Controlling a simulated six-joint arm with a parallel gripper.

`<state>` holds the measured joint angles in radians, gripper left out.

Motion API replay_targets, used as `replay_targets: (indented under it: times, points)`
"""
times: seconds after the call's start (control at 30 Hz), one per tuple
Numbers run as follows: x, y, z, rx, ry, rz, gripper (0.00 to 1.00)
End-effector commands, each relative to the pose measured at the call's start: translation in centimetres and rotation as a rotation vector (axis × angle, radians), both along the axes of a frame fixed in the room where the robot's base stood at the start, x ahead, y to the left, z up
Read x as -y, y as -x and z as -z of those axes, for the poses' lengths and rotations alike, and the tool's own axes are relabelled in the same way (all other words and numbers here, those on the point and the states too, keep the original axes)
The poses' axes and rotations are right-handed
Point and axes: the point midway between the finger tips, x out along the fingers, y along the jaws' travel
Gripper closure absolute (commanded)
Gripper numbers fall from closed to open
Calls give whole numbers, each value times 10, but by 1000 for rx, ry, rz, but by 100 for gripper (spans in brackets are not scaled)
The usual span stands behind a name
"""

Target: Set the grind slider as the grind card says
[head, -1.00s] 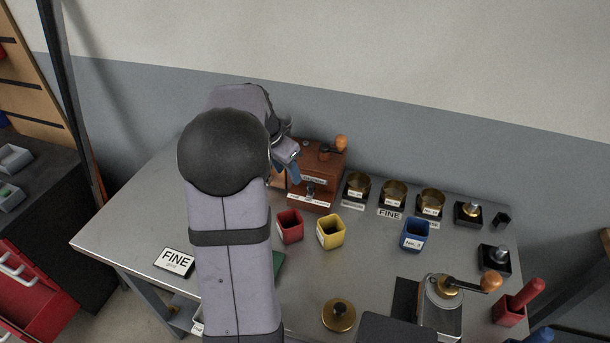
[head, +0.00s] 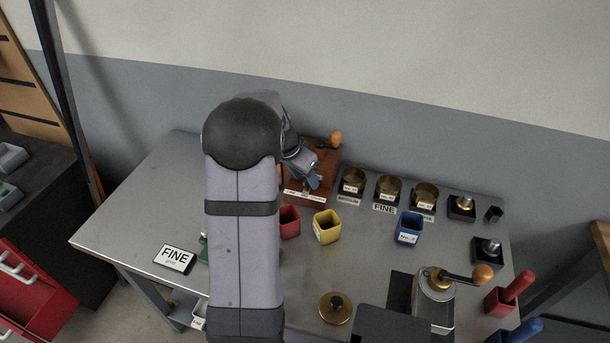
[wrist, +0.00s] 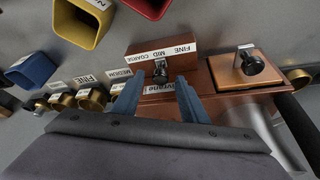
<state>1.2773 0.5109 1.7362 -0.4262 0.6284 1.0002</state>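The grind card (head: 175,258) lies at the left of the table and reads FINE. The wooden grinder (head: 325,158) stands at the back, partly hidden by my arm. In the wrist view its scale strip (wrist: 160,53) shows FINE at right, MID in the middle and COARSE at left. The black slider knob (wrist: 160,72) sits close to MID. My gripper (wrist: 157,85) is open, its blue fingers apart on either side of the knob's line; I cannot tell whether they touch it. In the head view my gripper (head: 308,178) is at the grinder's front.
Several brass cups (head: 388,187) with labels stand right of the grinder. A red cup (head: 289,221), a yellow cup (head: 327,227) and a blue cup (head: 409,228) stand in front. A metal hand grinder (head: 434,295) is at front right. A second black knob (wrist: 251,64) is beside the scale.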

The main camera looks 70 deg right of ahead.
Motion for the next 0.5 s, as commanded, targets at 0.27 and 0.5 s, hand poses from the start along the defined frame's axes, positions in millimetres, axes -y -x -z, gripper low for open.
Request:
replay_targets:
  times: [0.27, 0.5]
  points:
    - [3, 1, 7, 0, 1, 1, 60]
    - [3, 1, 6, 1, 1, 1, 87]
